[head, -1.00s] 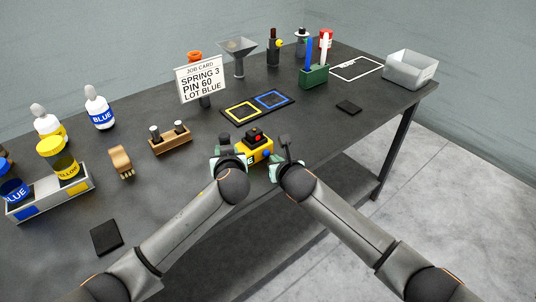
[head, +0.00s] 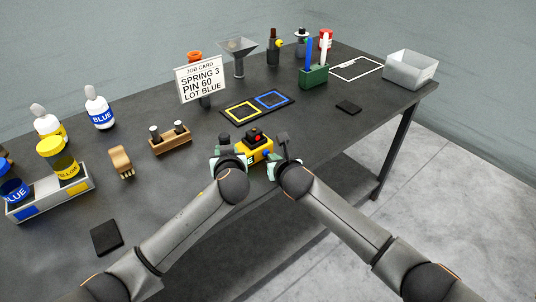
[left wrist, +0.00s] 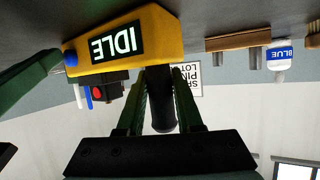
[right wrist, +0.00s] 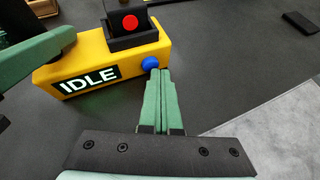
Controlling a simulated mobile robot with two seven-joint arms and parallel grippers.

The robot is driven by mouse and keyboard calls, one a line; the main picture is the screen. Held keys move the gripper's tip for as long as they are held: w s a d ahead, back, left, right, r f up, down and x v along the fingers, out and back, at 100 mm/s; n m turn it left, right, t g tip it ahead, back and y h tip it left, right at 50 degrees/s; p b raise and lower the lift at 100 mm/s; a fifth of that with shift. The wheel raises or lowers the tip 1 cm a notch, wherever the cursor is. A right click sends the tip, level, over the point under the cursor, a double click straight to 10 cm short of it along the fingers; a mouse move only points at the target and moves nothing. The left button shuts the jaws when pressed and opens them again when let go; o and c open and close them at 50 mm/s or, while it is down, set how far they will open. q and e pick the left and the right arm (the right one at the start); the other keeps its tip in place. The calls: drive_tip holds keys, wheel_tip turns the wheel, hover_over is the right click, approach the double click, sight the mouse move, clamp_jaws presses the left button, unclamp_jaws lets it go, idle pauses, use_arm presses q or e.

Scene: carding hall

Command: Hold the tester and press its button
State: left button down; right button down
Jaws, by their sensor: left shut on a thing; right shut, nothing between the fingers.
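The tester (head: 258,150) is a yellow box at the table's front edge. In the left wrist view the tester (left wrist: 150,35) appears upside down, its screen reading IDLE. My left gripper (left wrist: 160,90) is shut on the tester's dark, rounded handle. In the right wrist view the tester (right wrist: 95,68) has a black block with a red disc on top and a blue button (right wrist: 150,63) on its end. My right gripper (right wrist: 155,78) is shut and empty, its fingertips right at the blue button. I cannot tell whether they touch it.
Behind the tester lies a black mat (head: 236,121) with yellow and blue squares. A job card (head: 201,79), a wooden pin block (head: 170,143), a green pen holder (head: 314,78) and a clear bin (head: 410,70) stand around. A flat black pad (head: 348,107) lies to the right.

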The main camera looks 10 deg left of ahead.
drive_tip(key=shift+a, duration=0.15)
idle(0.3)
drive_tip(key=shift+s+d, duration=0.6)
drive_tip(key=shift+d, duration=0.1)
drive_tip(key=s+d, duration=0.3)
drive_tip(key=shift+s+d, duration=0.25)
idle(0.7)
use_arm(q)
drive_tip(key=shift+c, duration=2.4)
unclamp_jaws()
